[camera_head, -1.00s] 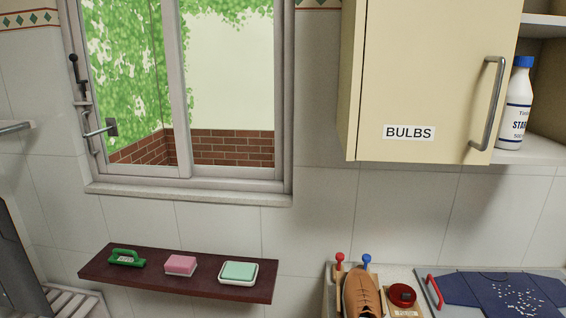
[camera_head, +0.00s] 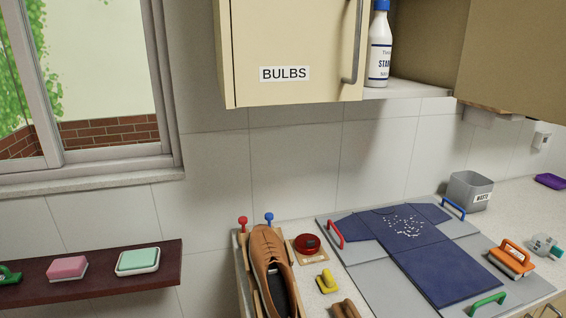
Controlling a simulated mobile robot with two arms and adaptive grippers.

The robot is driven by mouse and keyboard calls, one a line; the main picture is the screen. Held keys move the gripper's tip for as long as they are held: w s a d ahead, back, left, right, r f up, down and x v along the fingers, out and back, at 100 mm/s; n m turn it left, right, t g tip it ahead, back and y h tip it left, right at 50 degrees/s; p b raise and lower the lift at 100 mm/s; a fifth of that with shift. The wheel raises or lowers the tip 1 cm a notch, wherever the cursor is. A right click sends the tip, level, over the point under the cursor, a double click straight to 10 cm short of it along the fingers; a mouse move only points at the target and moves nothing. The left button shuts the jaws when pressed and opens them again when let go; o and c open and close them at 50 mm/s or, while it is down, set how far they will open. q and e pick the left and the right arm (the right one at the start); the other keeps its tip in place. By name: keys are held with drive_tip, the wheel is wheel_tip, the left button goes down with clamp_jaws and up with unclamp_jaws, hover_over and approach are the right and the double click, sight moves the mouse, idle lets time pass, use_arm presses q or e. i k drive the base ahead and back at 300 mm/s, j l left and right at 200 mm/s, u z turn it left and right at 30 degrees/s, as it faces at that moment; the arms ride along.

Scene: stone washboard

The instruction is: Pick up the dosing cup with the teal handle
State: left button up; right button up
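No dosing cup with a teal handle can be clearly made out. A small pale item with a grey-teal part (camera_head: 545,246) lies on the counter at the right; it is too small to tell whether it is the dosing cup. Neither of my grippers is in view.
A grey folding board (camera_head: 360,270) with a dark blue garment (camera_head: 440,268) fills much of the counter. Around it are an orange-handled brush (camera_head: 511,259), a grey bin (camera_head: 468,190), a brown shoe (camera_head: 268,262) and a purple item (camera_head: 549,181). Cabinets (camera_head: 290,40) hang above.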

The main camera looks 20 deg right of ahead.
sight(541, 245)
drive_tip(key=z, duration=2.3)
drive_tip(key=i+l+u, duration=0.3)
drive_tip(key=i+l, duration=0.3)
